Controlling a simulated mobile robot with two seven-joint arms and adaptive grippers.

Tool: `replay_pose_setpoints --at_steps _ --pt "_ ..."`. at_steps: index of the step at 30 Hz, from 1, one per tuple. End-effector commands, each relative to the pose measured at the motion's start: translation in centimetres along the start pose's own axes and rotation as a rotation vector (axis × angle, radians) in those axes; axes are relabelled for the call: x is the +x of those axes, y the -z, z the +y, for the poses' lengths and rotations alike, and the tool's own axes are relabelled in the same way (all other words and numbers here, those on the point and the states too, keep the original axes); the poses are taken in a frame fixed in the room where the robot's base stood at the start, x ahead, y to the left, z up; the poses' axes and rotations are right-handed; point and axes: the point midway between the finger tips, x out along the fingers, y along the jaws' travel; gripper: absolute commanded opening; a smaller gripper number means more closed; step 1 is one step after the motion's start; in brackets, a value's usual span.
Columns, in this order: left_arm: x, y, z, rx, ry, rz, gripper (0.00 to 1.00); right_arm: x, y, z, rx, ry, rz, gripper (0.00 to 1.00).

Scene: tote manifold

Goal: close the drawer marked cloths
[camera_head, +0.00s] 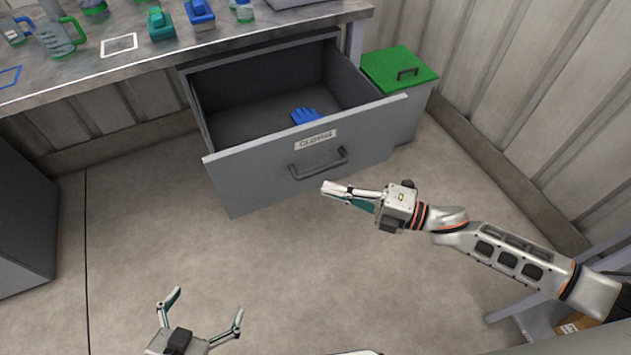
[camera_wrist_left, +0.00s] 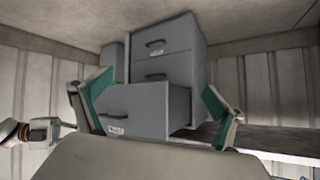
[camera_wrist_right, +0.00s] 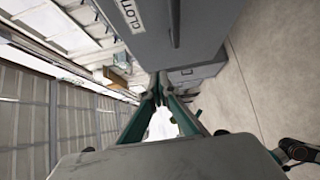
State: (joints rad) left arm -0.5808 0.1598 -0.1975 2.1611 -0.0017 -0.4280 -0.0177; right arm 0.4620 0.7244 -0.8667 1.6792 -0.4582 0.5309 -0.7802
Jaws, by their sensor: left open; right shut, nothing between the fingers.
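The grey drawer marked cloths (camera_head: 268,173) is pulled well out from under the bench, its label (camera_head: 315,140) and bar handle (camera_head: 320,164) on the front. A blue glove (camera_head: 305,116) lies inside. The drawer front also shows in the right wrist view (camera_wrist_right: 150,35), with part of the label. My right gripper (camera_head: 326,189) is shut and empty, just in front of the drawer front, below the handle; whether it touches cannot be told. It also shows in the right wrist view (camera_wrist_right: 160,88). My left gripper (camera_head: 206,306) is open and empty over the floor, away from the drawer.
The bench top (camera_head: 120,70) above the drawer holds jugs and several green and blue items. A grey bin with a green lid (camera_head: 400,68) stands right of the drawer. A dark cabinet (camera_head: 20,220) is at the left. The floor before the drawer is clear.

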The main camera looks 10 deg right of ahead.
Motion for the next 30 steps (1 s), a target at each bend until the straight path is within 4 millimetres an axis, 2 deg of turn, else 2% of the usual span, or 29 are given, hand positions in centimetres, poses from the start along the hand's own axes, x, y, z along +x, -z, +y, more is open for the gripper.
replay_pose_setpoints --at_steps 14,21,30 --pt "0.2 -0.5 0.8 -0.017 -0.007 -0.008 0.96 9.2 0.0 0.0 0.002 -0.002 0.000 0.00" --pt "0.2 -1.0 0.9 -0.011 -0.013 -0.015 0.96 11.1 -2.2 -0.2 0.005 0.000 -0.001 0.00" --pt "0.1 -0.1 0.6 0.000 -0.012 0.003 0.96 11.7 -2.8 0.0 0.004 -0.001 -0.001 0.00"
